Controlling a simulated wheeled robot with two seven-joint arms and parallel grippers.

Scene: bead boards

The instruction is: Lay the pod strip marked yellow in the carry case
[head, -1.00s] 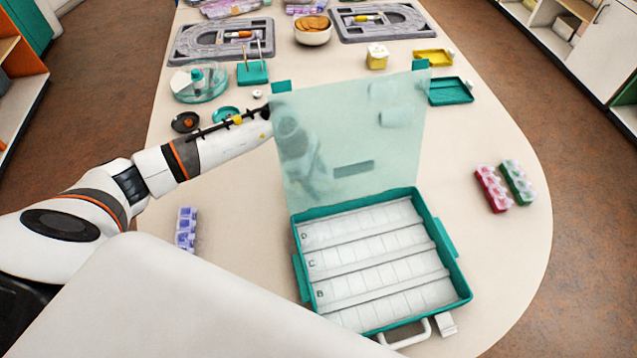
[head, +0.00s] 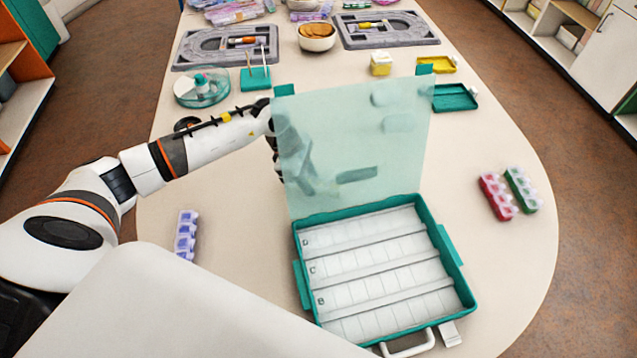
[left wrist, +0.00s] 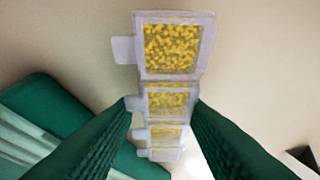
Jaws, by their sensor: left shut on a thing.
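The yellow pod strip (left wrist: 170,100), several clear pods full of yellow beads, is between the green fingers of my left gripper (left wrist: 165,110) in the left wrist view. The fingers are shut on it. In the head view the left hand (head: 276,150) is behind the raised clear lid (head: 355,130), and the strip cannot be made out clearly there. The carry case (head: 440,235) is teal and open, with white rows of compartments that look empty. The hand is beyond the case, at the lid's left side. My right gripper is not in view.
A purple pod strip (head: 186,234) lies left of the case. A red strip (head: 497,196) and a green strip (head: 522,190) lie to the right. A round clear container (head: 202,88), teal stand (head: 255,78) and bowl (head: 317,40) stand farther back. The table right of the case is mostly clear.

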